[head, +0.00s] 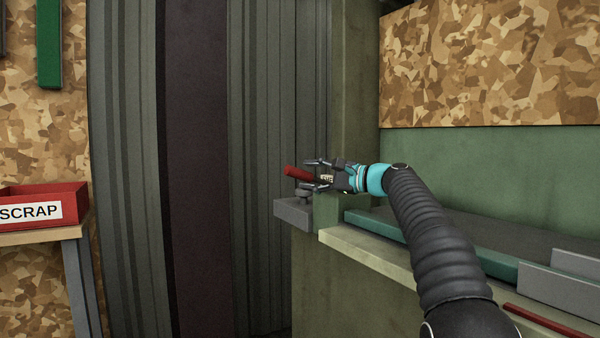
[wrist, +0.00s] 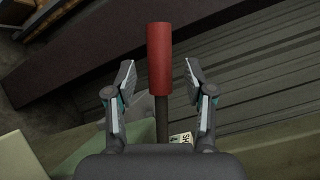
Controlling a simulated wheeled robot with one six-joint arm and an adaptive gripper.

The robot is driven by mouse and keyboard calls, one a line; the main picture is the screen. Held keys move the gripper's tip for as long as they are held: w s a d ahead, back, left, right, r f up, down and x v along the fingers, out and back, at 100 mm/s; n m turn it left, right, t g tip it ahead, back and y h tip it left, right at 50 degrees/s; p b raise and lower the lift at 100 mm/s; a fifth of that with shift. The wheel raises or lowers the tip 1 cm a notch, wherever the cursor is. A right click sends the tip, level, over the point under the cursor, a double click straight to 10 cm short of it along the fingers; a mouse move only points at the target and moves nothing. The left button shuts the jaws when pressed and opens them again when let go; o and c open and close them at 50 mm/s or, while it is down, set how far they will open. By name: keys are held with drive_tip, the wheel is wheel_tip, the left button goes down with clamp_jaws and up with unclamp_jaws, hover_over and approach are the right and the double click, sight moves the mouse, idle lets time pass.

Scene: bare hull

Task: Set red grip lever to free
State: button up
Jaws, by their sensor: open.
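The red grip lever (head: 297,172) sticks out to the left above a grey block (head: 293,214) at the corner of the green bench. In the wrist view the lever's red grip (wrist: 160,58) points up the picture, and its dark shaft runs down between my fingers. My gripper (head: 318,173) is open around the lever, one finger on each side. The wrist view shows my gripper (wrist: 160,78) with a gap between each fingertip and the red grip. A small white label (wrist: 181,138) lies beside the shaft, its lettering partly hidden. The lever's pivot is hidden by my gripper.
A ribbed dark wall (head: 280,110) stands behind the lever. The green bench (head: 440,238) with a pale edge runs to the right under my arm. A red SCRAP bin (head: 70,195) sits on a stand at the far left. A grey rail (head: 560,285) lies at right.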

sight(305, 174)
drive_tip(key=shift+p+x, duration=0.3)
drive_tip(key=shift+x, duration=1.35)
clamp_jaws()
